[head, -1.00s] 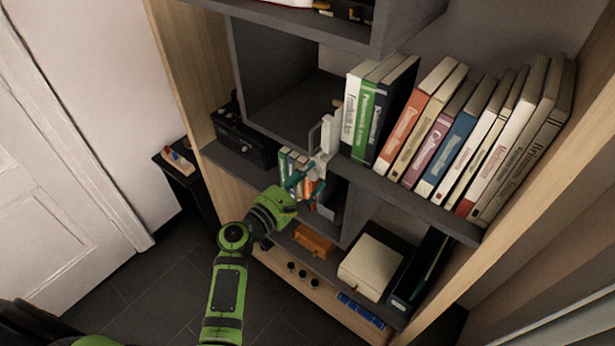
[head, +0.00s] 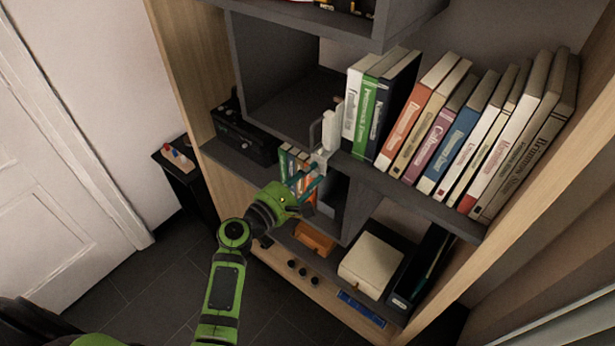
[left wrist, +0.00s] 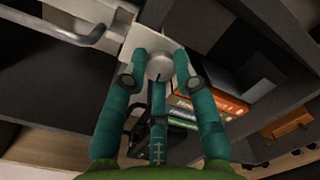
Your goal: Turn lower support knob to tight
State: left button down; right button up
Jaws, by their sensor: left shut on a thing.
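A white clamp-like support (head: 331,133) with a grey bent handle (left wrist: 75,32) sits at the edge of the dark shelf, left of the books. In the left wrist view its lower round grey knob (left wrist: 159,67) has a short dark mark on its face, near the white block (left wrist: 133,40). My left gripper (head: 312,176) reaches up to the support from below. Its teal fingers (left wrist: 160,75) close around the knob from both sides, with a third finger below. In the head view the fingers cover the knob. My right gripper is not in view.
Books (head: 440,125) stand on the shelf right of the support. Smaller books (left wrist: 213,103) are in the compartment just behind my fingers. A black box (head: 240,135) is at left. A cream box (head: 371,262) and orange item (head: 315,238) lie lower.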

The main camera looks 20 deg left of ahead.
pick_arm(q)
jog(key=m+b, duration=0.2)
jog(key=m, duration=0.3)
jog(key=shift+d, duration=0.1)
jog(key=m, duration=0.3)
jog(key=shift+r, duration=0.1)
jog(key=m, duration=0.2)
jog(key=shift+m+y, duration=0.4)
jog(key=m, duration=0.4)
jog(key=shift+m+y+p, duration=0.3)
jog(key=shift+m+p, duration=0.1)
jog(key=shift+m, duration=1.8)
jog(key=shift+s, duration=0.1)
jog(key=c, duration=1)
grip_release()
